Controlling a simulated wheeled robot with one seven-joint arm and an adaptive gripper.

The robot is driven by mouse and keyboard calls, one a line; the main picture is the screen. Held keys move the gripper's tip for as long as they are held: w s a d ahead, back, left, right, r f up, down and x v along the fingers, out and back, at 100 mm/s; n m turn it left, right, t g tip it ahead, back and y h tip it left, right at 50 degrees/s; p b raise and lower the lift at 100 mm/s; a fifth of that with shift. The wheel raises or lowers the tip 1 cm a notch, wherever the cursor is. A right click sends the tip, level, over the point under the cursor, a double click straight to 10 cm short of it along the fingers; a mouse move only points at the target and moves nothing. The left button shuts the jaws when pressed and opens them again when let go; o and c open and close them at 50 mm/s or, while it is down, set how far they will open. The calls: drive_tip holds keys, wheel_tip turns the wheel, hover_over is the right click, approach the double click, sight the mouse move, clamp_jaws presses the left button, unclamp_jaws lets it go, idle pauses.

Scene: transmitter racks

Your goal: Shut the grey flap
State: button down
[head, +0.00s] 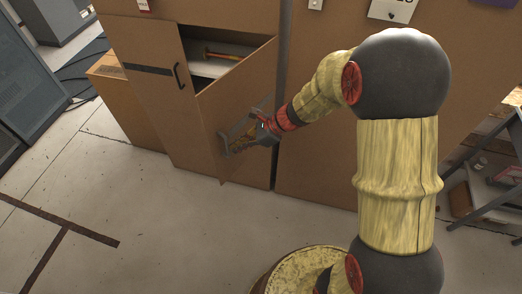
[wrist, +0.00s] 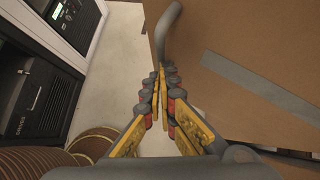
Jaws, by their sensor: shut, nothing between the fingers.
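No grey flap shows; the panel standing ajar is a brown door (head: 215,110) of a brown cabinet. It juts out toward me, with its right side at the cabinet and its free edge to the left. In the wrist view the brown panel (wrist: 285,60) fills the right side, with a grey strip (wrist: 250,80) across it. A grey curved handle (wrist: 170,30) rises just past my fingertips. My gripper (head: 225,140) is shut and empty, close in front of the door's lower part; its fingers (wrist: 160,75) meet beside the panel. I cannot tell whether they touch it.
The cabinet's other door (head: 140,100) has a black handle (head: 180,76) and looks closed. Inside the opening, a tool with an orange handle (head: 222,56) lies on a light shelf. A cardboard box (head: 125,105) stands left. Metal shelving (head: 490,185) stands right. The front floor is mostly clear.

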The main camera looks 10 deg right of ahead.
sight(218, 138)
drive_tip(key=w+a+m+t, duration=0.1)
drive_tip(key=w+a, duration=0.2)
drive_tip(key=w+a+m+t+h, duration=0.1)
drive_tip(key=w+a, duration=0.2)
drive_tip(key=shift+m+b, duration=0.35)
drive_tip(key=shift+m, duration=0.05)
drive_tip(key=w+a+m+t+h+p, duration=0.2)
drive_tip(key=w+m+p, duration=0.3)
drive_tip(key=w, duration=0.9)
drive_tip(key=w+a+m+t+h+p, duration=0.2)
drive_tip(key=w+m+h+p, duration=0.3)
drive_tip(key=w, duration=1)
drive_tip(key=shift+a+m+p, duration=0.3)
drive_tip(key=shift+m+p, duration=0.05)
drive_tip(key=shift+m, duration=0.15)
drive_tip(key=shift+w+r, duration=0.2)
drive_tip(key=shift+d, duration=0.15)
